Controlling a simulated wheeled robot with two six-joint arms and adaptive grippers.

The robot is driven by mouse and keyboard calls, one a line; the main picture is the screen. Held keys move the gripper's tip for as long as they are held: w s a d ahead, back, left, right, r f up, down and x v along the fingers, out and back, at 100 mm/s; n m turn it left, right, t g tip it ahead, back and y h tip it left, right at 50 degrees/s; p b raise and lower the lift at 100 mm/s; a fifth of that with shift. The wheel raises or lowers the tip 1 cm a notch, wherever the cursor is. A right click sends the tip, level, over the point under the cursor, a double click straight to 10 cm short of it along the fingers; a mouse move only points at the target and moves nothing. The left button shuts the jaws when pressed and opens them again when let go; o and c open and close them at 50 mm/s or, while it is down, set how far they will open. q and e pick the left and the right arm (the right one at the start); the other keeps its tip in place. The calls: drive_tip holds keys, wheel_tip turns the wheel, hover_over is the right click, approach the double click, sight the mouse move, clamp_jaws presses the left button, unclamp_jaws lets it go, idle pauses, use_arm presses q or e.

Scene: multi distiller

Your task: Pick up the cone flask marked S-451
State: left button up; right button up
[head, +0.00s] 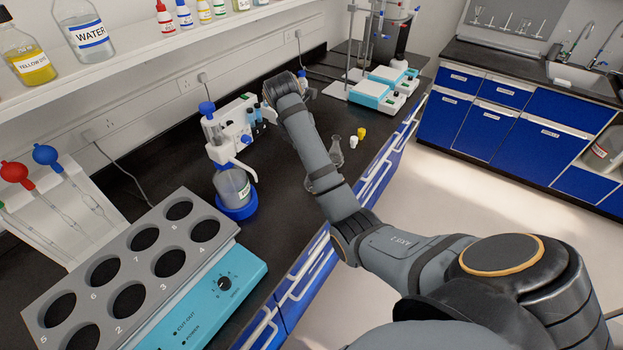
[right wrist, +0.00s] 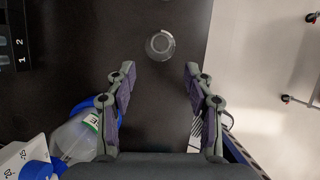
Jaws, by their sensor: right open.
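A clear glass cone flask (head: 336,152) stands upright on the black bench, just right of my right arm in the head view. The right wrist view shows a round clear glass outline (right wrist: 160,45) from above, ahead of and between the jaws. No marking is readable on it. My right gripper (right wrist: 160,78) points down over the bench with its jaws spread and nothing between them. The flask is just beyond the fingertips, apart from them. In the head view my arm hides most of this gripper. My left gripper is in neither view.
The distiller's bottle in its blue base (head: 238,206) is close left of my right gripper. A small white piece (head: 353,142) and yellow piece (head: 362,133) sit beyond the flask. A numbered grey rack (head: 72,283) is at lower left. The bench edge is on the right.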

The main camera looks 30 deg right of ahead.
drive_tip(key=shift+x, duration=5.3)
drive_tip(key=shift+s+a, duration=0.2)
drive_tip(key=shift+a, duration=0.05)
drive_tip(key=c, duration=0.3)
clamp_jaws()
